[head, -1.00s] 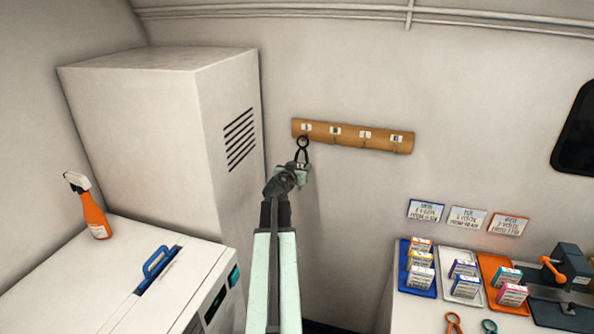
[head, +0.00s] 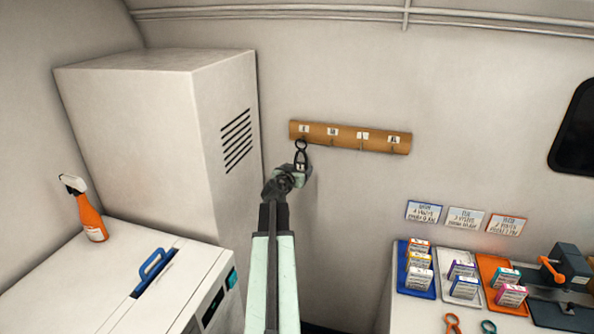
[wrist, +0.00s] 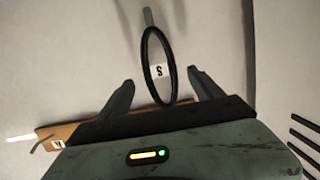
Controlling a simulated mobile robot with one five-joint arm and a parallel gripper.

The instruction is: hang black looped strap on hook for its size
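The black looped strap (head: 301,157) is upright at the left end of the wooden hook board (head: 350,137), its small top ring just under the leftmost hook. I cannot tell whether the ring is over that hook. In the wrist view the strap's loop (wrist: 146,66) stands between my two fingers, with a label marked S showing inside it. My gripper (head: 298,171) is just below the strap in the head view. In the wrist view its fingers are spread, with gaps on both sides of the loop. A label marked M (wrist: 58,144) shows on the board there.
A tall vented cabinet (head: 140,120) stands left of the board. A white unit with a blue handle (head: 152,264) and a spray bottle (head: 92,218) is lower left. A counter with trays of small boxes (head: 463,287) is lower right.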

